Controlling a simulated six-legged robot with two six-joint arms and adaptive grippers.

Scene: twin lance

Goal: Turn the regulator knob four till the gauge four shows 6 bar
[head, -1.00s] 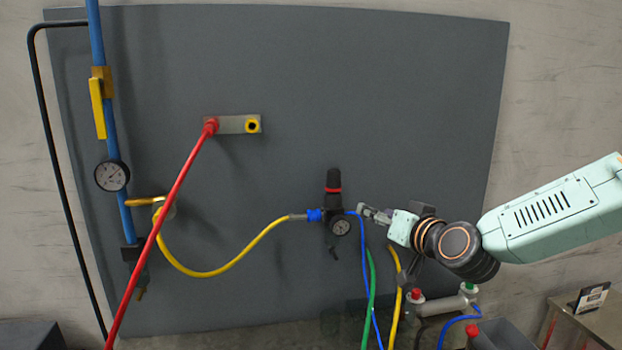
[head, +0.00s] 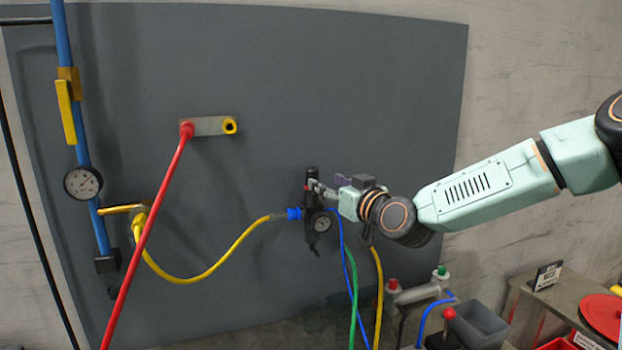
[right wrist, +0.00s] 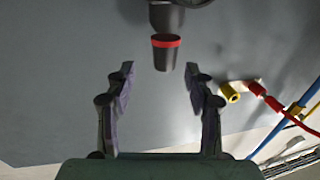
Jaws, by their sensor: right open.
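The regulator knob (head: 311,180) is the black cap with a red ring on top of the regulator on the grey panel. In the right wrist view the knob (right wrist: 165,54) sits just ahead of and between the fingertips. The round white-faced gauge (head: 322,222) is on the regulator body below; its needle is too small to read. My right gripper (head: 318,187) is at the knob from the right. In the right wrist view the right gripper (right wrist: 165,80) is open, its two fingers apart with nothing between the pads. My left gripper is not in view.
A yellow hose (head: 207,277) with a blue coupling joins the regulator from the left. Blue, green and yellow lines hang below it. A red hose (head: 150,225), a larger gauge (head: 83,183) and a blue pipe are at the left. A grey bin (head: 480,325) stands at lower right.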

